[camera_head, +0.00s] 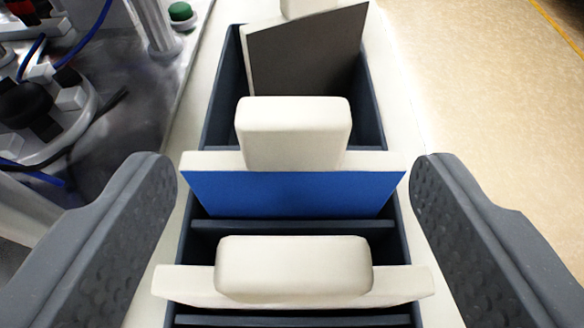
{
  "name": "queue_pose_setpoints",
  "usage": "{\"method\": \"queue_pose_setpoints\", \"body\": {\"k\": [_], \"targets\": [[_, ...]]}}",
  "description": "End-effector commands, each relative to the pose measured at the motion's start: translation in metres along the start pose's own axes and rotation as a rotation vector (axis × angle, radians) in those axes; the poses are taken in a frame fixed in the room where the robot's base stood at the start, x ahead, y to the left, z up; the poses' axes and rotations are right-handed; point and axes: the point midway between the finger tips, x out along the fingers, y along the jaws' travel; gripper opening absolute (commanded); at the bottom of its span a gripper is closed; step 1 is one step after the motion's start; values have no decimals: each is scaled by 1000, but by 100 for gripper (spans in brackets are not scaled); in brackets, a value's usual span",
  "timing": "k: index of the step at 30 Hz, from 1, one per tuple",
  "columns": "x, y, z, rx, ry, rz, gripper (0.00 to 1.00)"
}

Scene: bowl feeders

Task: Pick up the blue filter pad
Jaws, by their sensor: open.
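The blue filter pad (290,193) stands upright in a dark slotted rack (203,238). It has a blue front face, a pale top edge and a cream block-shaped handle (292,133) on top. My gripper (293,170) is open, with one dark dimpled finger on each side of the view. The pad and its handle lie between the fingers, apart from both. Nothing is held. The pad's lower part is hidden inside the rack.
A cream-handled pad (293,268) stands nearer in the rack, its face hidden. A dark grey pad (305,55) leans tilted at the far end. Machinery with cables (50,105) is at left. Open floor (490,90) lies at right.

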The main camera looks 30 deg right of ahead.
Motion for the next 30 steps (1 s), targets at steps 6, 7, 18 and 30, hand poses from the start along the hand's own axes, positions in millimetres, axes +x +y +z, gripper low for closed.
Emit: {"method": "queue_pose_setpoints", "body": {"k": [6, 7, 18, 30], "targets": [[22, 0, 0, 1, 0, 1, 69], [27, -1, -1, 0, 1, 2, 69], [49, -1, -3, -2, 1, 0, 69], [49, -2, -3, -2, 0, -1, 10]]}}
